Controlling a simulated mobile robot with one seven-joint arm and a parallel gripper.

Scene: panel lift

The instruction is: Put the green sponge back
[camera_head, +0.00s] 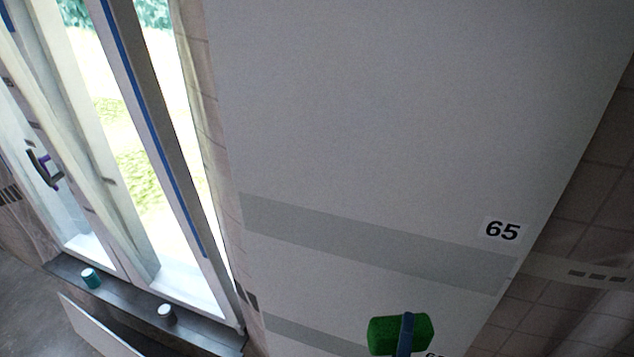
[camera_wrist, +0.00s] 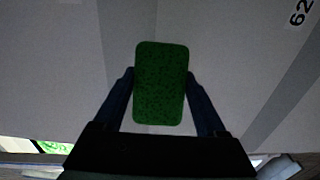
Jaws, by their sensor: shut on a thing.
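The green sponge (camera_head: 386,336) shows at the bottom of the head view, in front of the pale panel (camera_head: 400,120). In the wrist view the sponge (camera_wrist: 160,84) stands between the two dark blue fingers of my gripper (camera_wrist: 160,98). The gripper (camera_head: 407,336) is shut on it, one finger on each side. The panel fills the background of the wrist view. It bears grey bands and number labels, "65" (camera_head: 502,231) in the head view and "62" (camera_wrist: 298,14) in the wrist view. I cannot tell whether the sponge touches the panel.
A bright window (camera_head: 140,150) with an open sash is at the left. Below it, a dark sill (camera_head: 130,298) holds a teal-and-white cup (camera_head: 91,278) and a small white-topped cup (camera_head: 166,313). A tiled wall (camera_head: 590,220) lies right of the panel. A white board (camera_head: 90,328) leans at lower left.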

